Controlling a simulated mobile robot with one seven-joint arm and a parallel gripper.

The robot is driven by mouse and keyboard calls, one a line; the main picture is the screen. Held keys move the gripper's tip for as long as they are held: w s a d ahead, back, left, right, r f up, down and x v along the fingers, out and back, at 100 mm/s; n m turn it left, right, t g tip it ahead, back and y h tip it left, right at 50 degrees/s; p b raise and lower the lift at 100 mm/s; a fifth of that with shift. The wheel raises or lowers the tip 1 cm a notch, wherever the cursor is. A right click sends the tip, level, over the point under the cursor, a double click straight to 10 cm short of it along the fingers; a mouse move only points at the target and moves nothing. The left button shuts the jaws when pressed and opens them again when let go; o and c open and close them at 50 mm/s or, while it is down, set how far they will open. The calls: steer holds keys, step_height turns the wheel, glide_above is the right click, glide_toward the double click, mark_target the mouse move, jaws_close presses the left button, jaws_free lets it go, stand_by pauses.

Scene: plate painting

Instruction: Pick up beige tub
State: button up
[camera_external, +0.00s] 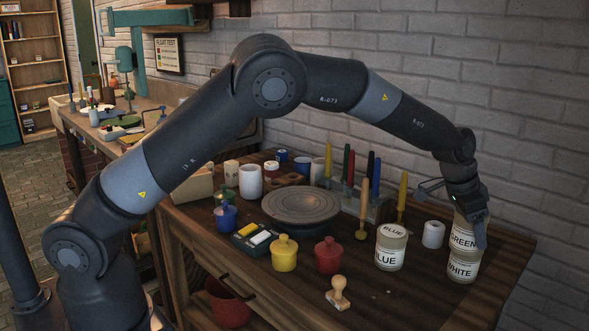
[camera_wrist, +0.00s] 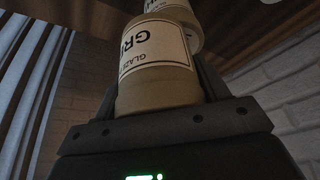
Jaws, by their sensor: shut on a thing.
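A beige tub (camera_external: 462,236) labelled GREEN stands on top of another beige tub (camera_external: 462,267) labelled WHITE, at the right end of the wooden bench. My gripper (camera_external: 472,222) comes down from above and is shut on the GREEN tub, with a finger along its side. In the wrist view the GREEN tub (camera_wrist: 158,88) fills the space between my fingers, its label upside down. The lower tub (camera_wrist: 188,22) shows beyond it. I cannot tell a gap between the two tubs. A third beige tub (camera_external: 390,248) labelled BLUE stands to their left.
A white roll (camera_external: 433,234) stands close left of the stack, near the brick wall. Upright tools in a rack (camera_external: 374,208), a grey turntable (camera_external: 301,204), a yellow pot (camera_external: 284,255), a red pot (camera_external: 328,256) and a wooden stamp (camera_external: 339,293) occupy the bench. The front right is clear.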

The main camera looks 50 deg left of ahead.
steer(key=shift+r, duration=0.65)
steer(key=r, duration=0.2)
steer(key=s+r, duration=0.1)
steer(key=shift+d+r, duration=0.35)
steer(key=s+d+r, duration=0.4)
steer(key=s+r, duration=0.2)
steer(key=s, duration=0.3)
steer(key=w+a+f, duration=0.1)
steer(key=w+f, duration=0.1)
steer(key=w, duration=0.2)
steer(key=w+a+f, duration=0.2)
steer(key=w, duration=0.2)
steer(key=w+a+f, duration=0.1)
steer(key=w+f, duration=0.1)
steer(key=w, duration=0.3)
steer(key=shift+a+f, duration=0.3)
steer(key=shift+a, duration=0.05)
steer(key=shift+f, duration=2)
steer(key=shift+f, duration=0.15)
steer(key=o, duration=1.4)
steer(key=shift+c, duration=0.2)
